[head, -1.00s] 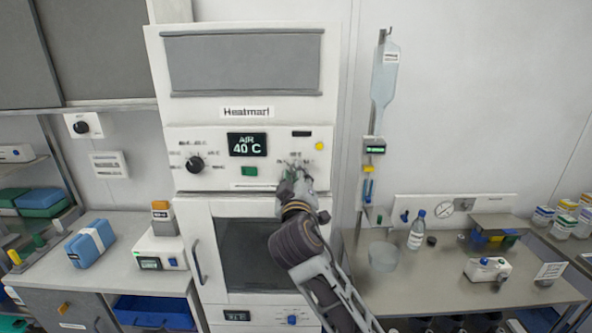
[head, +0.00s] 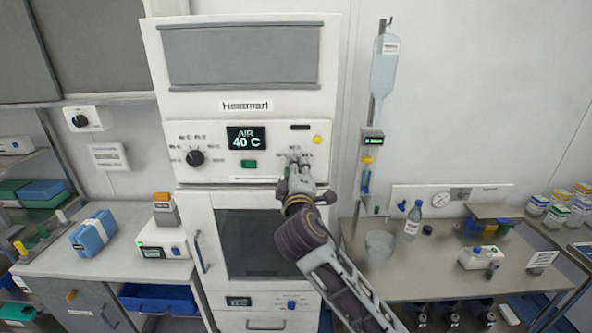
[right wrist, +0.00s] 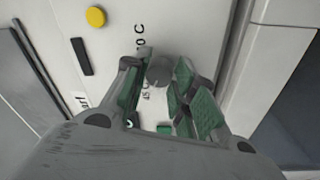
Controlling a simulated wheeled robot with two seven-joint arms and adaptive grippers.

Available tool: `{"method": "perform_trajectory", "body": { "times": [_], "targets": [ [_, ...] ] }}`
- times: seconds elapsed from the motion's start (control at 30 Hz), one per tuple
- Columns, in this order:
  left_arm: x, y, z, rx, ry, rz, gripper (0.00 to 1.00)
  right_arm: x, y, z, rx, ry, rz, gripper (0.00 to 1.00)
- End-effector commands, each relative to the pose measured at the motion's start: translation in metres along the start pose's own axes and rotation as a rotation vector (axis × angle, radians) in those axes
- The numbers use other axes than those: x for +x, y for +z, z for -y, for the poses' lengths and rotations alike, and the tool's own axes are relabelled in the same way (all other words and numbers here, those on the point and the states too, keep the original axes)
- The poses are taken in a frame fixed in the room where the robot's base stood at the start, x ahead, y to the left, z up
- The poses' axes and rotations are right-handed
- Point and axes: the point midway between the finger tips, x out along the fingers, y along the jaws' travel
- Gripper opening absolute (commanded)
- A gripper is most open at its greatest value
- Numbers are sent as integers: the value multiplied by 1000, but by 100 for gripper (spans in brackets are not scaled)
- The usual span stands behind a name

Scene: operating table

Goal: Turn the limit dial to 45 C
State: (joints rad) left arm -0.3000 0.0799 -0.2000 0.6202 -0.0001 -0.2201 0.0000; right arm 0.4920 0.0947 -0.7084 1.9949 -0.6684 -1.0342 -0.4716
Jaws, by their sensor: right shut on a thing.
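My right gripper (head: 296,168) is up against the right part of the white control panel (head: 218,175) in the head view and covers the dial there. In the right wrist view, its green-padded fingers (right wrist: 160,78) are shut on a grey round dial (right wrist: 158,69). Parts of printed temperature labels show beside this dial, only partly readable. A second, black dial (head: 195,158) on the panel's left side stands free, with temperature marks around it. My left gripper is not in view.
A green button (head: 249,163) and a yellow button (head: 317,140) sit near the gripper; the yellow one also shows in the right wrist view (right wrist: 95,17). Below is the cabinet's dark-windowed door (head: 250,243). A steel table (head: 420,270) with a bottle stands right.

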Motion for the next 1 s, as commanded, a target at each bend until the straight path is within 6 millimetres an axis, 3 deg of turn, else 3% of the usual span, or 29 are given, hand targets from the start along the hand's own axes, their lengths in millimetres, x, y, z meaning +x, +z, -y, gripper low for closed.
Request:
{"method": "perform_trajectory", "body": {
  "times": [0.27,0.3,0.43,1.0],
  "targets": [
    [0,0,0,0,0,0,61,0,0,3,-2,-5,0,3],
    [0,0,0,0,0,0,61,0,0,3,-2,-5,0,32],
    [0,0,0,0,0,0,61,0,0,2,-1,-3,0,48],
    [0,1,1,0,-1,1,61,-8,0,1,0,-2,0,48]
  ]
}}
